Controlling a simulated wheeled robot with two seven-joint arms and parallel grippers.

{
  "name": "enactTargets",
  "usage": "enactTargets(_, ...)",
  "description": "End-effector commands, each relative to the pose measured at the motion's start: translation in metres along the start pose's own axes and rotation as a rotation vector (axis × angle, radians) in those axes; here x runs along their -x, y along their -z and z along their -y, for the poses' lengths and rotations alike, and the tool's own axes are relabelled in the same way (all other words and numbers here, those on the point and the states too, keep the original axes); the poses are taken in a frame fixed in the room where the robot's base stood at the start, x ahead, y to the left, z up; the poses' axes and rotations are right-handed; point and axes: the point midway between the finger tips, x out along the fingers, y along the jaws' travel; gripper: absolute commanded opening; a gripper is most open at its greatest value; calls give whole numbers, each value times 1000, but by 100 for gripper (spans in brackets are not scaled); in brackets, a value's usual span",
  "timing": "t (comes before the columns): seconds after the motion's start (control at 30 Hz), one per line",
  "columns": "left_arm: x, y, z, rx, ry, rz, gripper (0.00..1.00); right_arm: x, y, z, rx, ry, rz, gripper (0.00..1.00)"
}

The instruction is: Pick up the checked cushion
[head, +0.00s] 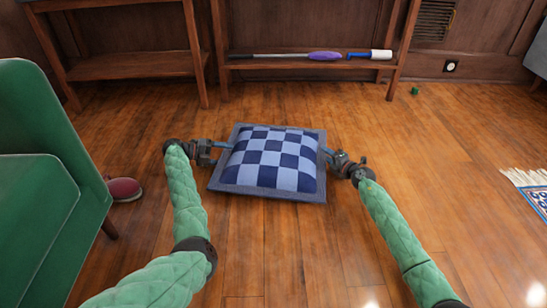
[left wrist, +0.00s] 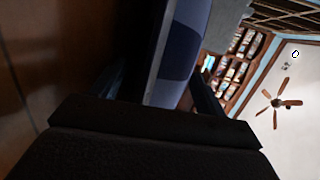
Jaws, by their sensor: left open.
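The checked cushion (head: 270,158), blue and dark navy with a grey-blue border, lies flat in the middle of the head view, over the wood floor. My left gripper (head: 218,152) is at its left edge, jaws open. In the left wrist view the cushion's edge (left wrist: 180,55) shows between the two dark fingers (left wrist: 160,95); whether they touch it I cannot tell. My right gripper (head: 331,155) is at the cushion's right edge. Its fingertips are too small and partly hidden to show whether they are open or shut.
A green armchair (head: 45,170) stands at the left, with a red shoe (head: 124,189) beside it. Wooden bookcases (head: 125,66) line the back; a purple-handled item (head: 325,56) lies on a low shelf. A rug corner (head: 530,185) is at the right. Floor around the cushion is clear.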

Motion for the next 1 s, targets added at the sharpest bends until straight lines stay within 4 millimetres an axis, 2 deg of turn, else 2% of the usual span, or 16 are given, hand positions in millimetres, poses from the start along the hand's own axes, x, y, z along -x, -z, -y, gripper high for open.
enactTargets(0.17,-10,0,0,0,1,0,74,-9,0,0,-1,0,-1,38)
enactTargets(0.47,-11,0,0,0,1,0,74,-10,0,0,0,0,-1,38)
enactTargets(0.67,-11,0,0,0,0,0,34,-10,0,0,0,0,0,0)
enactTargets(0.77,-11,0,0,0,0,0,16,-10,0,0,0,1,0,0)
enactTargets(1.0,-10,0,0,0,0,0,15,-10,0,0,1,1,0,0)
